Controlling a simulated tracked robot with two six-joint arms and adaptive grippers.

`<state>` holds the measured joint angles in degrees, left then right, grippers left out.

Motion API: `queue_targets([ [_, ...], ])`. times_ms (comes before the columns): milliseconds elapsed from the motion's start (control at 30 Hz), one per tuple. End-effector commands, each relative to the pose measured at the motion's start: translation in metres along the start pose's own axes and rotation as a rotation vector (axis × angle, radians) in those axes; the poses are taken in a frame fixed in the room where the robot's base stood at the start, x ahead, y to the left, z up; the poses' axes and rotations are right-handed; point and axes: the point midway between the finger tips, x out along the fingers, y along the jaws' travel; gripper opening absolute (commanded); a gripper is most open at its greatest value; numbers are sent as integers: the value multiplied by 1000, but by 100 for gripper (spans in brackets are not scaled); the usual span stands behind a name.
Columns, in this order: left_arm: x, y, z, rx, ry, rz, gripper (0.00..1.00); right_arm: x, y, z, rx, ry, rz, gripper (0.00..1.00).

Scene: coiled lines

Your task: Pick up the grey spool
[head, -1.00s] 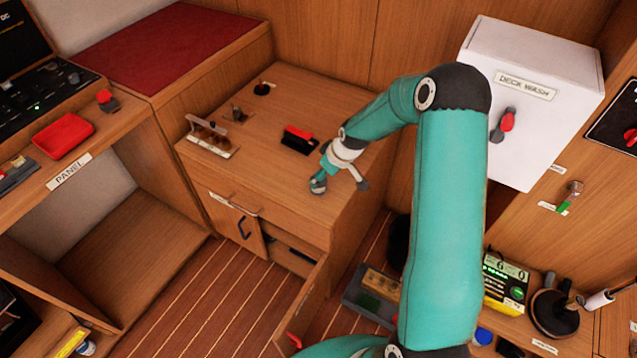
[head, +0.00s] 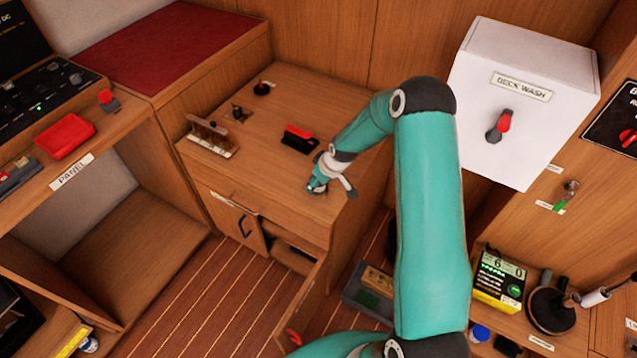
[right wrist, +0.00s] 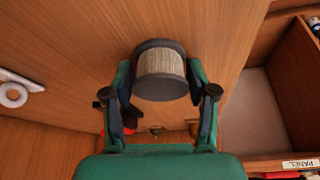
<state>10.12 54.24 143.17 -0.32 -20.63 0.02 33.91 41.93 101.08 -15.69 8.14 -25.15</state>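The grey spool (right wrist: 161,88), with pale line wound on it, shows in the right wrist view between the two fingers of my right gripper. The fingers stand on either side of it, a narrow gap seeming to show at the left finger; firm contact is not visible. My right gripper (right wrist: 160,72) looks open around the spool. In the head view my right gripper (head: 333,188) is at the front right of the wooden cabinet top (head: 270,190), and I cannot make out the spool there. My left gripper is not in view.
A black-and-red brush (head: 299,139) lies on the cabinet top behind the gripper. A rack (head: 212,137) stands at its left. A white deck wash box (head: 525,100) is to the right of my arm. A cabinet door (head: 308,305) hangs open below.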

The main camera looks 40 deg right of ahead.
Motion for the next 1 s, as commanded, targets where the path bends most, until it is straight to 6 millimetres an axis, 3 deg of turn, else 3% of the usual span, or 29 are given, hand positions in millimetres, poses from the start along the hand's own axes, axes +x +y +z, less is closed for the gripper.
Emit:
queue_targets([
  [33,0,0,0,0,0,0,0,0,0,0,0,0,0,43],
  [200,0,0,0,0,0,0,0,0,0,0,-1,0,0,15],
  [667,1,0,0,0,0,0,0,-9,0,-5,-2,2,1,15],
  [867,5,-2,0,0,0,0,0,-36,0,-17,-3,6,3,15],
  [1000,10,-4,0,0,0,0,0,-71,0,-32,-3,7,4,15],
])
